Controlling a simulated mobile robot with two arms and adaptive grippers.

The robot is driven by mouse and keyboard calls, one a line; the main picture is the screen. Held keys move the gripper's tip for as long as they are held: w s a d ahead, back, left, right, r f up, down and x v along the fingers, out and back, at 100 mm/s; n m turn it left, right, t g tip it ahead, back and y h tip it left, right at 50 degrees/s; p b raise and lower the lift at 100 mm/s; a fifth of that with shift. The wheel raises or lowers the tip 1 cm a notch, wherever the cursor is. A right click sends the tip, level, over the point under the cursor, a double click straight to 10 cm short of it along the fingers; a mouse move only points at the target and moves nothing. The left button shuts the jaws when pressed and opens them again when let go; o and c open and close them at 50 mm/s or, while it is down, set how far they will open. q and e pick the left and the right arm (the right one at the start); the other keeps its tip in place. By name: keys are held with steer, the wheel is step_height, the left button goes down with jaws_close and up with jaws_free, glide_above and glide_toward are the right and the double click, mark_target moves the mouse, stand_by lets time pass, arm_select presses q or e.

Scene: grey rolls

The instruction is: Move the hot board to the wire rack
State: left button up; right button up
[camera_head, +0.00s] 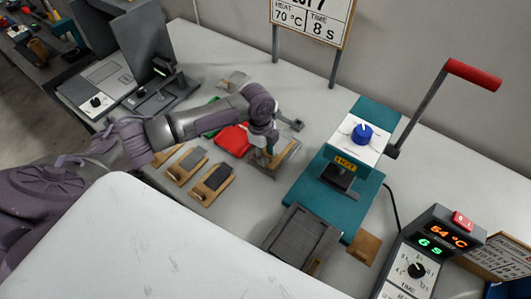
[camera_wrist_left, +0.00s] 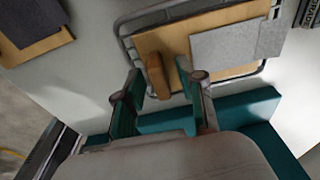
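A wooden board (camera_wrist_left: 175,45) with a grey sheet (camera_wrist_left: 236,45) on it lies on the wire rack (camera_wrist_left: 122,28) in the wrist view. In the head view the rack (camera_head: 289,160) stands left of the teal press, partly hidden by my arm. My left gripper (camera_wrist_left: 160,80) has its teal fingers apart, with the board's wooden handle (camera_wrist_left: 156,75) between them and gaps visible at both sides. In the head view the left gripper (camera_head: 267,157) is low over the rack. My right gripper is not in view.
The teal press (camera_head: 305,200), marked HOT, has a raised red-tipped lever (camera_head: 473,74). A grey tray (camera_head: 301,237) lies before it, and a controller (camera_head: 425,250) reads 54 °C. More wooden boards (camera_head: 212,184) with grey pieces lie left of the rack, near a red cloth-like item (camera_head: 231,139).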

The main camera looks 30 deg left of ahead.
arm_select(q)
steer(key=shift+r, duration=0.5)
step_height(320, 180, up, 11)
steer(key=a+b, duration=0.1)
steer(key=b, duration=0.1)
steer(key=shift+a, duration=0.2)
